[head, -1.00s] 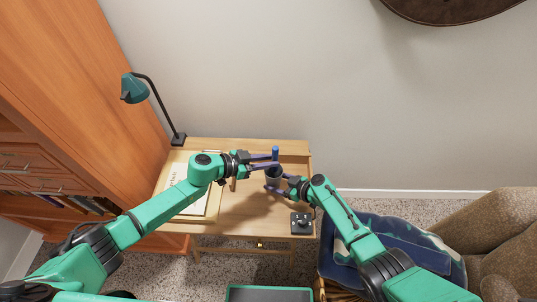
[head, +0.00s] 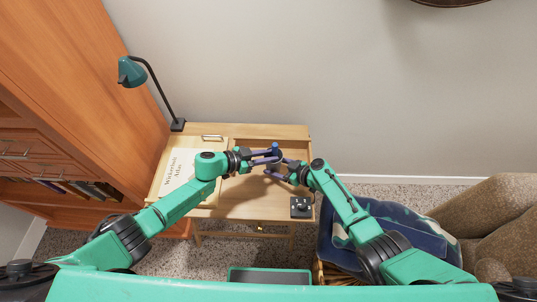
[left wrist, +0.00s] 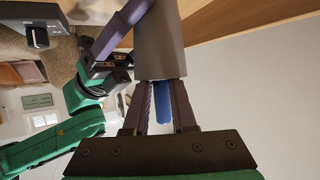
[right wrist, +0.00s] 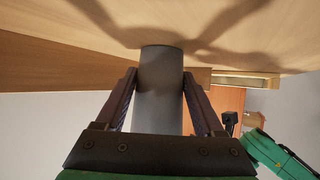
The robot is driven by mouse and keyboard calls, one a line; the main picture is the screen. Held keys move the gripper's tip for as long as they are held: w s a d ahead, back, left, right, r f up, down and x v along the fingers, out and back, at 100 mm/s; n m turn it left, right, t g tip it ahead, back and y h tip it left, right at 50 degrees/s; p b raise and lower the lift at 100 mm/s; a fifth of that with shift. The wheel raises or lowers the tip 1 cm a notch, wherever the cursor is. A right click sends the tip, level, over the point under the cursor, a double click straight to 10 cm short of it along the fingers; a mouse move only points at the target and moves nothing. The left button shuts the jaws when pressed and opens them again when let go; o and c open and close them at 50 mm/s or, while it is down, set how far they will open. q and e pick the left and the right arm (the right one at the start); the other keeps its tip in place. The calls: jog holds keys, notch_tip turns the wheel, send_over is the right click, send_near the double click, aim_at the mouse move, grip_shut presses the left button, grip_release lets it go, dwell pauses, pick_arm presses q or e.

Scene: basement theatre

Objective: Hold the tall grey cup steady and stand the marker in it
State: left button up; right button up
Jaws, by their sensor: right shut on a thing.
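The tall grey cup (right wrist: 160,88) stands upright on the wooden desk, between the fingers of my right gripper (right wrist: 160,105), which is shut on it. In the head view the cup is mostly hidden by both grippers. The blue marker (left wrist: 163,106) stands out of the cup's mouth; its lower part is hidden inside. Its blue top also shows in the head view (head: 275,147). My left gripper (left wrist: 164,88) is open at the cup's rim, its fingers on either side of the marker with a gap showing.
A book (head: 178,168) lies on the left of the desk (head: 245,205), under my left arm. A teal lamp (head: 132,72) stands at the back left. A small dark device (head: 301,207) sits at the front right corner. A blue-cushioned chair (head: 412,235) is at the right.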

pick_arm(q)
jog(key=o, duration=0.4)
jog(key=shift+a+f, duration=0.1)
jog(key=shift+f, duration=0.05)
jog(key=shift+s+a, duration=0.1)
pick_arm(e)
jog(key=shift+c, duration=0.3)
pick_arm(q)
jog(key=v, duration=1.1)
jog(key=shift+s+a+r, duration=0.1)
jog(key=shift+a+r, duration=0.15)
jog(key=shift+r, duration=0.1)
pick_arm(e)
jog(key=o, duration=1.4)
